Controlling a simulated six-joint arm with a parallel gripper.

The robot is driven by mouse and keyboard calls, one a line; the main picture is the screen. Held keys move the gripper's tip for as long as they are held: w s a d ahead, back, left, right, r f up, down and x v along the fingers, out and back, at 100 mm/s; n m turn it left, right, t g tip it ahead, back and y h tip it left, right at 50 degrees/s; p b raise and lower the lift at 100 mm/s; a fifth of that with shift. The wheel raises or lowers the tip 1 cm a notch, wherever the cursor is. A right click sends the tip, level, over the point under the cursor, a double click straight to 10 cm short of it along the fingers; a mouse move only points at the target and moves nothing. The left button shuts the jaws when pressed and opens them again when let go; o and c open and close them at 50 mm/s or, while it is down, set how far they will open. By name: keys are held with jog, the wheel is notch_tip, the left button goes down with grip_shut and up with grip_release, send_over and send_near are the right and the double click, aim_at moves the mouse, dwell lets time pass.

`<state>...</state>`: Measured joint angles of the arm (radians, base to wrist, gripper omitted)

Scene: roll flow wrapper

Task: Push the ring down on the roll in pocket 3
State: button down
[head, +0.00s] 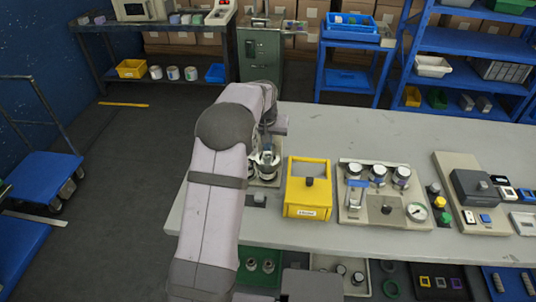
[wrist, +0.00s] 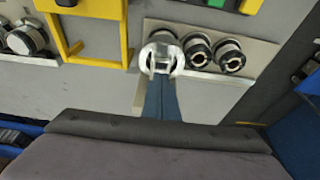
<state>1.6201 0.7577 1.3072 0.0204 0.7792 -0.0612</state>
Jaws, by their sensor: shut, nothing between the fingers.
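In the wrist view, three rolls sit in a row on a pale base plate (wrist: 265,62): a middle roll (wrist: 197,50), a right roll (wrist: 229,55), and one at the left end largely covered by a white ring (wrist: 161,50). My gripper (wrist: 161,72) is shut and empty, its tips at the near edge of this ring. I cannot tell whether they touch it, or how far down the ring sits. In the head view, my arm hides much of this station, with a roll (head: 265,165) partly showing. Pocket numbers cannot be read.
A yellow box (head: 308,192) stands right of the station and shows as a yellow frame in the wrist view (wrist: 72,52). Beyond it is a panel (head: 370,214) with three rolls and a gauge (head: 416,212). The back of the table (head: 390,130) is clear.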

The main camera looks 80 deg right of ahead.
notch_tip(320, 180, up, 6)
jog(key=p, duration=0.4)
dwell(0.6)
jog(key=shift+f, duration=0.3)
jog(key=w+a+f+y, duration=0.1)
jog(key=a+f+y, duration=0.1)
jog(key=a+f, duration=0.45)
jog(key=w+a+f+y, duration=0.1)
jog(key=a+f+y, duration=0.15)
jog(key=a, duration=0.75)
jog(key=w+a+r+n, duration=0.3)
jog(key=w+a+n, duration=0.3)
jog(key=a, duration=0.8)
jog(key=w+a+r+n, duration=0.2)
jog(key=w+a+n, duration=0.4)
jog(key=a, duration=0.8)
jog(key=w+a+r+n+h, duration=0.1)
jog(key=w+a+r+n, duration=0.2)
jog(key=w+a+n, duration=0.3)
jog(key=shift+w+a+r, duration=0.3)
jog(key=shift+w+a, duration=1.95)
jog(key=shift+a, duration=1.8)
